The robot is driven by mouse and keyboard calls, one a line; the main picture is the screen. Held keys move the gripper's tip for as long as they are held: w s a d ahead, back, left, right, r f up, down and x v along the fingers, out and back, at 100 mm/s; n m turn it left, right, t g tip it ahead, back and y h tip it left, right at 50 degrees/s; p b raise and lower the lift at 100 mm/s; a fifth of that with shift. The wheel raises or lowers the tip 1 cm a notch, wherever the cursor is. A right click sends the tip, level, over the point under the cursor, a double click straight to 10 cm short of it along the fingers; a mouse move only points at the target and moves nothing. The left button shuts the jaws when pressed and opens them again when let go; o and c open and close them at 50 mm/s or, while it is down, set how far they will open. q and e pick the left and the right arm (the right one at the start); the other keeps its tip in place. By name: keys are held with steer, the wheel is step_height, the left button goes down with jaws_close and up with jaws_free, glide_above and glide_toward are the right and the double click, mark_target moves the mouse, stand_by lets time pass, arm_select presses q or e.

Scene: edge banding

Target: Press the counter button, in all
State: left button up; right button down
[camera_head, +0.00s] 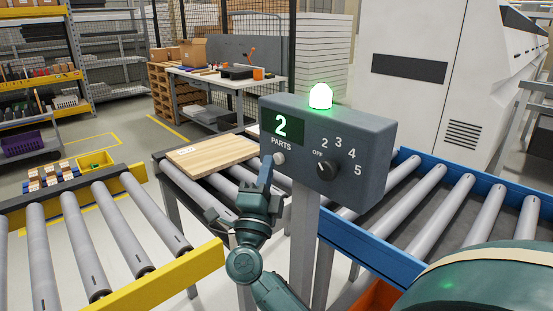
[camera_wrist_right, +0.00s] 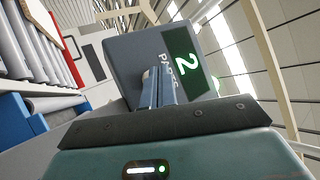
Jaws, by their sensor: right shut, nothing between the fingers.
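The grey counter box (camera_head: 350,125) stands on a post, with a green display (camera_head: 282,127) reading 2 above the word PARTS. Its round pale counter button (camera_head: 279,158) sits below the display. My right gripper (camera_head: 266,166) is shut and empty, its fingertips just left of the button in the head view; I cannot tell whether they touch it. My left gripper is not in view.
A dark selector knob (camera_head: 327,170) on the box is marked OFF and 2 to 5. A green lamp (camera_head: 320,96) glows on top. A wooden board (camera_head: 212,154) lies on the rollers behind. Yellow-railed (camera_head: 165,281) and blue-railed (camera_head: 365,250) conveyors flank the post.

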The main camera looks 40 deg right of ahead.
steer(key=shift+d, duration=0.5)
stand_by(0.5)
steer(key=shift+a, duration=0.15)
steer(key=shift+a+p, duration=0.3)
steer(key=shift+a, duration=0.45)
steer(key=shift+s+a, duration=0.15)
steer(key=shift+a, duration=1.1)
steer(key=shift+s+a, duration=0.1)
steer(key=shift+a, duration=1.15)
